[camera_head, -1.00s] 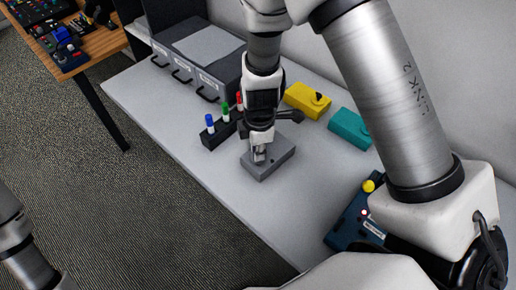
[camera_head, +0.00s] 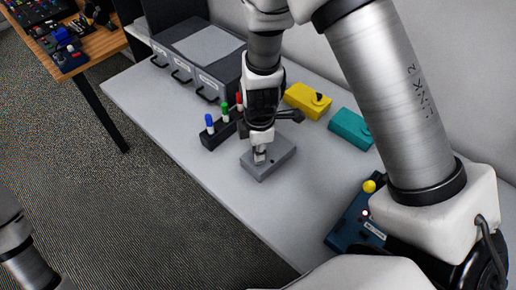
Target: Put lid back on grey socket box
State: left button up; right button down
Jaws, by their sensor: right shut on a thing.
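The grey socket box (camera_head: 273,163) sits on the light grey table, right under my right gripper. My right gripper (camera_head: 260,156) points straight down, its fingertips close together at the top of the box. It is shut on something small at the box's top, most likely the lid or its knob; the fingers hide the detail. I cannot tell the lid apart from the box, or whether it is fully seated. Part of my left arm shows at the lower left edge, but its gripper is out of view.
A dark holder with coloured markers (camera_head: 217,133) stands just left of the box. A grey drawer unit (camera_head: 195,62) is behind it. A yellow box (camera_head: 307,100) and a teal box (camera_head: 350,128) lie to the right. A dark blue device (camera_head: 350,222) is at front right. The table (camera_head: 225,185) in front is clear.

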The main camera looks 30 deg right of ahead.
jog(key=shift+f+b, duration=0.2)
jog(key=shift+b, duration=0.4)
dwell(0.7)
jog(key=c, duration=0.5)
grip_release()
jog(key=shift+c, duration=0.2)
jog(key=shift+r+p, duration=2.6)
jog(key=shift+r, duration=1)
jog(key=shift+f, duration=0.1)
grip_shut()
